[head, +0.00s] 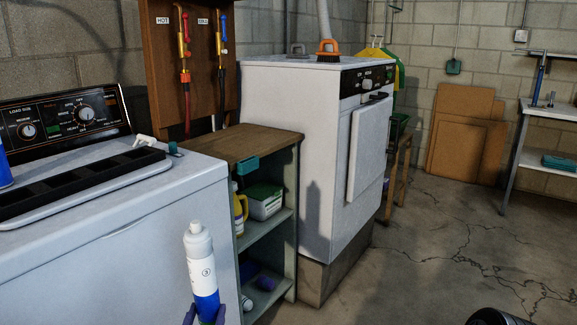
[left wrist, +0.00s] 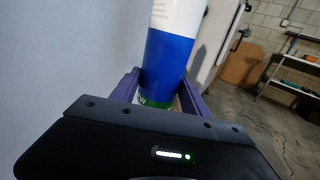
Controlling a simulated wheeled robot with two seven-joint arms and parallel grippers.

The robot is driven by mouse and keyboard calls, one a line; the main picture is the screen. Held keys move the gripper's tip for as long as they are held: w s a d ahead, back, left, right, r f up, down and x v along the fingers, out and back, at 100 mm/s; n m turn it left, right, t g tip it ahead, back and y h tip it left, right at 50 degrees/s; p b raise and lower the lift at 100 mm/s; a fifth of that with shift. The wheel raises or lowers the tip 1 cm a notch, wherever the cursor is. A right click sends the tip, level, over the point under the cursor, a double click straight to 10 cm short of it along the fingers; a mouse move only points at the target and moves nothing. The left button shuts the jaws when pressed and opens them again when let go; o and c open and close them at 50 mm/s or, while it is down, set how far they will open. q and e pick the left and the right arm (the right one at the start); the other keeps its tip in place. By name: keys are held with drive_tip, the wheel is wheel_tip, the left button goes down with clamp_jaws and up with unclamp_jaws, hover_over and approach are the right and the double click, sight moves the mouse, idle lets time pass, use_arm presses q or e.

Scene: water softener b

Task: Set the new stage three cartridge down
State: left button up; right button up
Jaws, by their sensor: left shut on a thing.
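The stage three cartridge (head: 203,268) is a white and blue cylinder with a white cap on top and a circled 3 on its label. It stands close to upright in the air in front of the white washer, at the bottom of the head view. My left gripper (head: 204,318) is shut on its lower end. In the left wrist view the cartridge (left wrist: 168,62) sits between the two purple fingers of my left gripper (left wrist: 158,88), with a green band at its base. My right gripper is not in view.
The washer top (head: 190,172) holds a long black tray (head: 80,185); a blue item is at the left edge. A wooden-topped shelf unit (head: 238,142) holds bottles and a box. A white dryer (head: 300,130) stands beside it. The concrete floor (head: 430,250) at right is largely clear.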

sight(193, 231)
use_arm(q)
drive_tip(key=shift+h, duration=0.3)
drive_tip(key=r+p, duration=0.3)
drive_tip(key=p, duration=0.1)
drive_tip(key=d+r+p, duration=0.1)
drive_tip(key=r+p, duration=0.2)
drive_tip(key=r, duration=0.1)
drive_tip(key=r+p, duration=0.4)
drive_tip(key=shift+s+d+p, duration=0.15)
drive_tip(key=shift+p, duration=0.15)
drive_tip(key=r+p, duration=0.3)
drive_tip(key=a+r+p, duration=0.1)
drive_tip(key=r+p, duration=0.2)
drive_tip(key=r, duration=0.1)
drive_tip(key=r+p, duration=0.3)
drive_tip(key=r, duration=0.1)
drive_tip(key=shift+a, duration=0.2)
drive_tip(key=shift+a+r+p, duration=0.15)
drive_tip(key=shift+r+p, duration=0.3)
drive_tip(key=shift+r, duration=0.05)
drive_tip(key=shift+w, duration=0.2)
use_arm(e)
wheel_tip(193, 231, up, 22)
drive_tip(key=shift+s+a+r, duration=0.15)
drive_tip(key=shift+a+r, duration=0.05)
use_arm(q)
drive_tip(key=shift+a+f, duration=0.1)
drive_tip(key=shift+f, duration=0.1)
